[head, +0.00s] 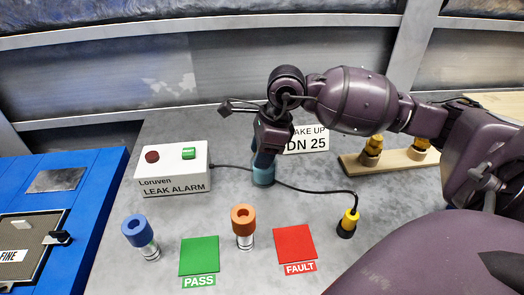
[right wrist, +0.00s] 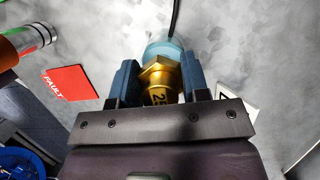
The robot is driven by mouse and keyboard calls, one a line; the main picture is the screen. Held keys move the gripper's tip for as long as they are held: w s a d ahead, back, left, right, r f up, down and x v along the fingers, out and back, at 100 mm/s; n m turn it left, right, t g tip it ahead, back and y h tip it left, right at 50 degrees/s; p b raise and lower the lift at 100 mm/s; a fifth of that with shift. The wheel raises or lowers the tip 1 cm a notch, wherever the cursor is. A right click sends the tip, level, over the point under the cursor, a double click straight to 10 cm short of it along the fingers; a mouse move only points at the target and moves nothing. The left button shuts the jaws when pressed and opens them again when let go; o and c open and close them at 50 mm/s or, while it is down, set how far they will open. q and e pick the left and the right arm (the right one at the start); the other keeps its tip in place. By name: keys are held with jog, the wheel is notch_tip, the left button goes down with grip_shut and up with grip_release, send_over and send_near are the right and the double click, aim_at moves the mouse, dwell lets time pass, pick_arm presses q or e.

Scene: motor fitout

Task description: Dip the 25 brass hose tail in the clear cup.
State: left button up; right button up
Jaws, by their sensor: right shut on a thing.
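My right gripper (head: 264,160) points down at the clear cup (head: 263,177), a small bluish see-through cup on the grey bench. In the right wrist view the same gripper (right wrist: 155,85) is shut on the brass hose tail (right wrist: 160,80), a gold hex fitting marked 25. The clear cup (right wrist: 165,47) shows just beyond the fitting, in line with it. The fitting's far end is hidden, so I cannot tell how deep it is in the cup. In the head view the fingers hide the fitting. My left gripper is not in view.
The leak alarm box (head: 173,170) stands left, its black cable running past the cup to a yellow-topped probe (head: 348,222). Blue-topped (head: 138,232) and orange-topped (head: 243,222) pieces stand in front, near green PASS (head: 199,256) and red FAULT (head: 295,244) pads. A wooden rack (head: 395,162) holds brass fittings.

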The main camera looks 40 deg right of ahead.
jog(key=shift+r, duration=0.75)
jog(key=shift+r+p, duration=0.45)
jog(key=shift+r, duration=0.2)
jog(key=shift+r+p, duration=0.7)
jog(key=shift+r, duration=1.25)
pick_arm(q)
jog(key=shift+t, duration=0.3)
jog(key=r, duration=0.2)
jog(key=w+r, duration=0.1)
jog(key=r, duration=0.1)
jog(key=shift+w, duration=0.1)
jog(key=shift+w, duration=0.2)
